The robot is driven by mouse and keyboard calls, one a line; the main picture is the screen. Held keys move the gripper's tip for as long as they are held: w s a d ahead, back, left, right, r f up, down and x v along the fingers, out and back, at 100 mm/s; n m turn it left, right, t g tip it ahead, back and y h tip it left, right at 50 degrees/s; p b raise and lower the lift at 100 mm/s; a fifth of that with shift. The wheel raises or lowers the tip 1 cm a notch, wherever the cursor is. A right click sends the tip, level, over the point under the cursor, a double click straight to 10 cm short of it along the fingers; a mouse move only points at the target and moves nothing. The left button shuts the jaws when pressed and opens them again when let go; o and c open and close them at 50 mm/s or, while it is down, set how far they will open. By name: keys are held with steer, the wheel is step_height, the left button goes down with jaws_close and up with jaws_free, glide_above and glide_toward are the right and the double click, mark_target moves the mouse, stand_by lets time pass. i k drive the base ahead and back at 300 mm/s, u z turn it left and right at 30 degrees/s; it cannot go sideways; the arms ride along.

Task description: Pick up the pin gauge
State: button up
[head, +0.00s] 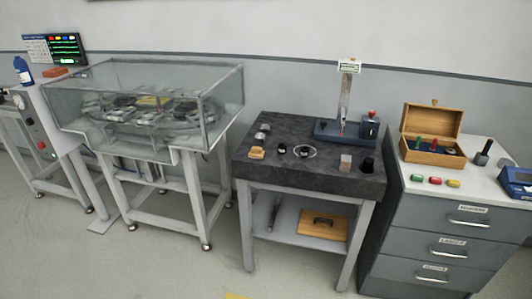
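I cannot tell for certain which thing is the pin gauge. An open wooden box (433,157) on the white-topped drawer cabinet at the right holds small upright pieces, one green (418,143) and one reddish (434,144). A dark piece with a slanted handle (483,154) stands to the right of the box. A green block (416,179), a red block (435,181) and a yellow block (453,183) lie in a row in front of the box. My gripper is not in view.
A dark stone-topped table (335,181) left of the cabinet carries a blue-based stand (330,132), a ring (305,151) and several small parts. A glass-covered machine (215,110) stands further left. Grey floor (165,270) is clear in front.

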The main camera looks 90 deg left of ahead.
mark_target(418, 139)
steer(key=u, duration=2.4)
steer(key=i, duration=1.15)
steer(key=z, duration=0.35)
